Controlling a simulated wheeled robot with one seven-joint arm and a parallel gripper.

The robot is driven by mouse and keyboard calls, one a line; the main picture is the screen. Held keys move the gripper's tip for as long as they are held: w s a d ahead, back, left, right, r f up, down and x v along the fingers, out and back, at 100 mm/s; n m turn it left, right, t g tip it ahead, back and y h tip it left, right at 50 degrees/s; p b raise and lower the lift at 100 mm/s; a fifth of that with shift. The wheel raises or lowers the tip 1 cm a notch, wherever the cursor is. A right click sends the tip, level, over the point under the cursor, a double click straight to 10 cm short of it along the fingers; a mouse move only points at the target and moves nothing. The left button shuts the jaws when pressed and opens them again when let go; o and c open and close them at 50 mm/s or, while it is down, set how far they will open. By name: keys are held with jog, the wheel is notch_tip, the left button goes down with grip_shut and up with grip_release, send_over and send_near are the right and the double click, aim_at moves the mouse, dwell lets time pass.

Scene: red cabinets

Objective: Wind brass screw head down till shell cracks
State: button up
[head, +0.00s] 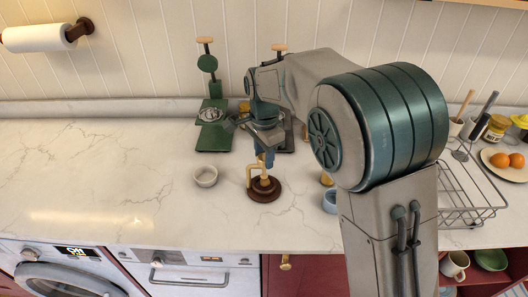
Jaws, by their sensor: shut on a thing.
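A small screw nutcracker with a brass frame (250,178) and a round dark wooden base (264,190) stands upright on the white marble counter. My gripper (265,160) points down over it from above, with its blue fingers shut on the brass screw head at the top. The head itself is mostly hidden between the fingers. Any nut inside the frame is too small to make out, so I cannot tell whether a shell is whole or cracked.
A small white bowl (205,177) stands left of the nutcracker, and a light blue bowl (330,201) to its right. A green press-like device (213,135) stands behind. A wire rack (468,195) and a plate of oranges (505,165) are at right. The left counter is clear.

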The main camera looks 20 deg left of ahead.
jog(key=m+p, duration=0.1)
jog(key=m, duration=0.4)
jog(key=shift+m, duration=0.3)
jog(key=m+p, duration=0.1)
jog(key=m, duration=0.3)
jog(key=shift+r+p, duration=0.1)
jog(key=shift+p, duration=0.3)
jog(key=m+p, duration=0.2)
jog(key=m, duration=0.3)
jog(key=m+p, duration=0.2)
jog(key=m, duration=0.2)
jog(key=shift+m+p, duration=0.3)
jog(key=o, duration=1)
notch_tip(320, 180, up, 14)
jog(key=shift+f+b, duration=0.15)
jog(key=shift+b, duration=0.8)
